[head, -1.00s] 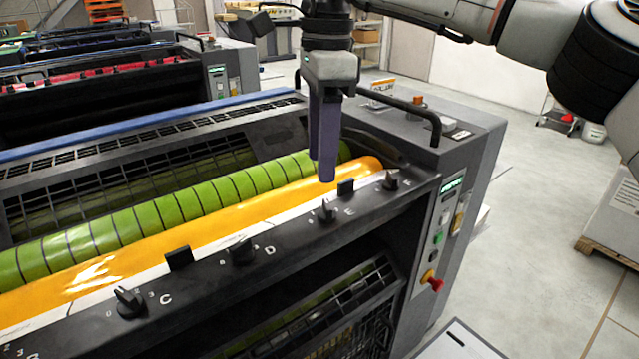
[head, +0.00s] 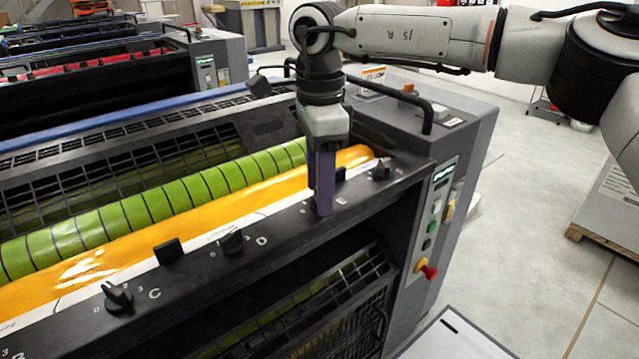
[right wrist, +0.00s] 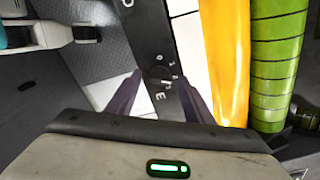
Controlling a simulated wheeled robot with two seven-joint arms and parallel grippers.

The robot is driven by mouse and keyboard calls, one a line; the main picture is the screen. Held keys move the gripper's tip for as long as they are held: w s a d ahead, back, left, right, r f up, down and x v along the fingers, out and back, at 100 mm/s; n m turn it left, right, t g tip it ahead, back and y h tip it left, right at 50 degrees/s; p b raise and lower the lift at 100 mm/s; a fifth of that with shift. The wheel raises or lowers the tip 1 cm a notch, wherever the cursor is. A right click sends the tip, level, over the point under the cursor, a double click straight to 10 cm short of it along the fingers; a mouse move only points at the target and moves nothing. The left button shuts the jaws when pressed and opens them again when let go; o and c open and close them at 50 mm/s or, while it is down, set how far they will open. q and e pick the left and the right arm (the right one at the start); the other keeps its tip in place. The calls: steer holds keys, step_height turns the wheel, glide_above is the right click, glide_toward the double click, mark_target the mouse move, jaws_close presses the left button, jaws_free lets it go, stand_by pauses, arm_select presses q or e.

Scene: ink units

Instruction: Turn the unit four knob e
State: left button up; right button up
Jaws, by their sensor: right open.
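Knob e (right wrist: 160,74) is a small dark knob on the black rail, beside the printed letter E and a number scale in the right wrist view. In the head view the fingers hide most or all of it. My right gripper (head: 322,208) points down over the rail at that knob. In the right wrist view its open purple fingers (right wrist: 160,84) stand on either side of the knob, with a gap showing around it. I cannot tell whether the tips reach down beside it. My left gripper is not in view.
Knob C (head: 118,296), knob D (head: 232,243) and another knob (head: 381,169) sit along the same rail. Black upright tabs (head: 168,251) stand between them. The yellow-orange roller (head: 110,262) and green roller (head: 150,215) run behind. A red button (head: 428,271) is on the right end panel.

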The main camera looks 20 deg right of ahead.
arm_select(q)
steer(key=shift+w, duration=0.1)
arm_select(e)
steer(key=c, duration=1)
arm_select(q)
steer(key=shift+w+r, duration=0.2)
arm_select(e)
steer(key=shift+c, duration=0.2)
steer(key=shift+m, duration=1.1)
steer(key=shift+m+p, duration=0.35)
steer(key=shift+m, duration=0.45)
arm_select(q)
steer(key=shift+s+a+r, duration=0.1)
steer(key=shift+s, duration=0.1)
arm_select(e)
steer(key=m, duration=0.6)
